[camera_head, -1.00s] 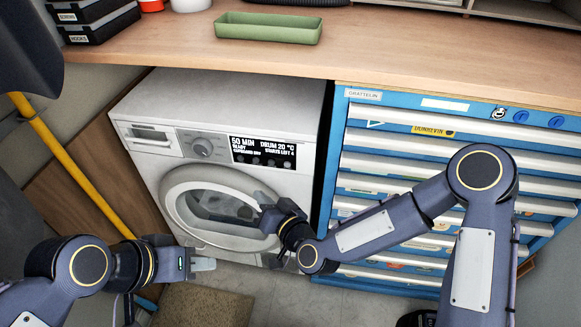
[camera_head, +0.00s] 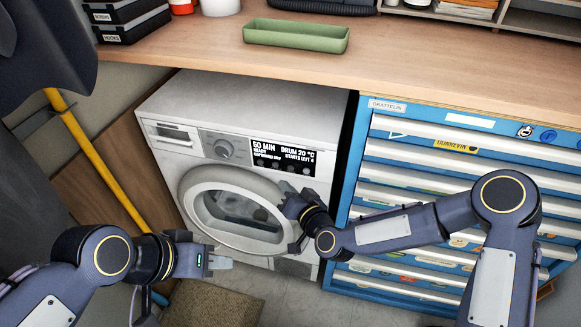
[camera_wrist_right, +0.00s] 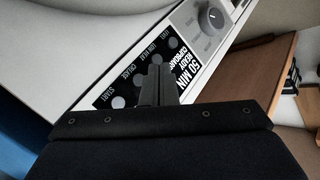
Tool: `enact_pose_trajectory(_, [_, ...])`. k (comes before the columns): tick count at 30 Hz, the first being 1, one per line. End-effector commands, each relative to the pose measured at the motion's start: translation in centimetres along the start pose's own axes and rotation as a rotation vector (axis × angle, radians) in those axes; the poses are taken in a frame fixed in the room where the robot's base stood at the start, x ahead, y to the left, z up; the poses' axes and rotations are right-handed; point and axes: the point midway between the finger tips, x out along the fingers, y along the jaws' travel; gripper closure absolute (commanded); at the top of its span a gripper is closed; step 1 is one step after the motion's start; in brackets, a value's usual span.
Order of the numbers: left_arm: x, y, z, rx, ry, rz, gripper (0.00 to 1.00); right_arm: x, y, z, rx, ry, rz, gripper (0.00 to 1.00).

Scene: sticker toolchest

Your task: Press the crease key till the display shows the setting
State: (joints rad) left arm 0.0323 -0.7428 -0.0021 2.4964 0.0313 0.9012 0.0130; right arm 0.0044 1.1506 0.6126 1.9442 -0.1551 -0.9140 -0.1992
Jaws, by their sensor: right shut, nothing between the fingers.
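The white dryer (camera_head: 236,98) stands under the worktop with its round door (camera_head: 238,210) shut. Its display (camera_head: 283,152) reads 50 MIN, READY, CUPBOARD DRY, DRUM 20 °C and STARTS LEFT 4. A row of round keys lies below the display. In the right wrist view the crease key (camera_wrist_right: 138,80) sits between the start key (camera_wrist_right: 118,102) and the low heat key (camera_wrist_right: 155,58). My right gripper (camera_head: 307,193) is shut and empty, just in front of the key row; its fingertips (camera_wrist_right: 157,68) appear near the crease and low heat keys. Contact cannot be told. My left gripper (camera_head: 221,262) is low before the dryer, its opening unclear.
The blue drawer chest (camera_head: 357,190) stands right of the dryer, behind my right forearm. A green tray (camera_head: 296,37) and black boxes (camera_head: 128,20) are on the worktop (camera_head: 210,55). A yellow pole (camera_head: 98,160) leans at the left. A mat (camera_head: 212,305) lies on the floor.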

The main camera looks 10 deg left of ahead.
Motion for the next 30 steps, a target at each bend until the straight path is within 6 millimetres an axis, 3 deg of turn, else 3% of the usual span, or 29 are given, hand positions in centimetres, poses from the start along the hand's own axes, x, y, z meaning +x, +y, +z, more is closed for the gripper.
enact_pose_trajectory(9, [0.8,-0.3,0.4,0.0,0.0,0.0,0.64,2.0,1.6,-1.4,0.0,0.001,0.0,1.0])
enact_pose_trajectory(30, [0.8,-0.4,0.4,0.0,0.0,0.0,0.64,2.2,1.6,-1.6,0.001,-0.001,0.0,1.0])
